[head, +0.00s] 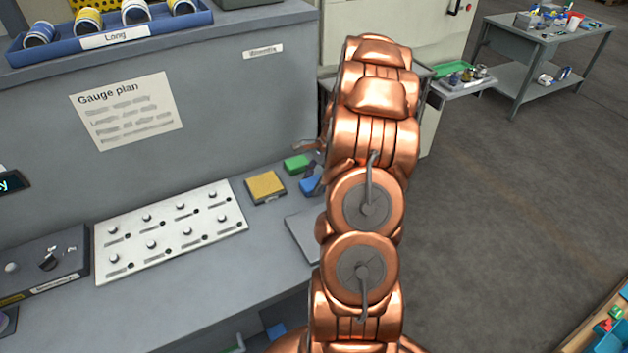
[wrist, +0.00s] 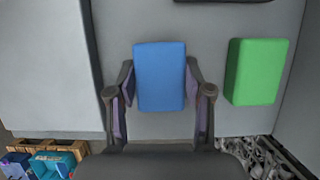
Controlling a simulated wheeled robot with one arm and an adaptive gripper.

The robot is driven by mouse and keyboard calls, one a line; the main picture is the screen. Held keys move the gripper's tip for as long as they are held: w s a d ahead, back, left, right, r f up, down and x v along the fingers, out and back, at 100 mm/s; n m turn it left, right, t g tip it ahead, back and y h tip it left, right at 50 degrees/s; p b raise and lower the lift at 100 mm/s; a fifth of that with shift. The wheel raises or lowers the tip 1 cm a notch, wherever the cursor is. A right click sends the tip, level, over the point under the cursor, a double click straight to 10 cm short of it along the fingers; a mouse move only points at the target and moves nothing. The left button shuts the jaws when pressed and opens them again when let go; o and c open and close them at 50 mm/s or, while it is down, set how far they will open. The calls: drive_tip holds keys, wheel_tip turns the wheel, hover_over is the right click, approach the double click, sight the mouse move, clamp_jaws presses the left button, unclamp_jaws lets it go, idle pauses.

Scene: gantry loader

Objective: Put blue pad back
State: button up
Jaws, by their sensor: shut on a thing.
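The blue pad (wrist: 159,62) is a plain rectangular block in the middle of the wrist view, with a finger along each long side. My gripper (wrist: 158,80) is shut on it. In the head view the blue pad (head: 310,186) shows only partly, beside my arm, over the right end of the grey bench. I cannot tell whether it touches the bench top. A green pad (wrist: 257,72) lies to the right of it in the wrist view, apart from the fingers; it also shows in the head view (head: 297,163).
A yellow pad (head: 265,185) on a dark base lies left of the blue pad. A white board with knobs (head: 170,231) is further left. A grey plate (head: 302,232) lies nearer, partly hidden by my arm. The bench's upright back panel (head: 225,110) stands behind.

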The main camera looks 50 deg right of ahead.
drive_tip(key=o, duration=1.1)
drive_tip(key=shift+b+v, duration=1.8)
drive_tip(key=shift+v, duration=4.3)
drive_tip(key=s+a+r+n+g+h, duration=0.15)
drive_tip(key=a+n, duration=0.35)
drive_tip(key=a, duration=0.8)
drive_tip(key=s+a+r+n+g, duration=0.1)
drive_tip(key=s+a+r+n, duration=0.15)
drive_tip(key=a+n, duration=0.7)
drive_tip(key=s+a+f+n+h, duration=0.1)
drive_tip(key=s+a+n, duration=0.1)
drive_tip(key=s+a, duration=0.3)
drive_tip(key=s+a+f+n, duration=0.1)
drive_tip(key=s+a+n, duration=0.2)
drive_tip(key=s, duration=0.4)
drive_tip(key=s+a+f+n+h, duration=0.1)
drive_tip(key=s+a+n, duration=0.1)
drive_tip(key=s+a, duration=0.4)
drive_tip(key=shift+s+a+g+h, duration=0.1)
drive_tip(key=shift+a+g+h, duration=0.2)
drive_tip(key=shift+g+h, duration=0.05)
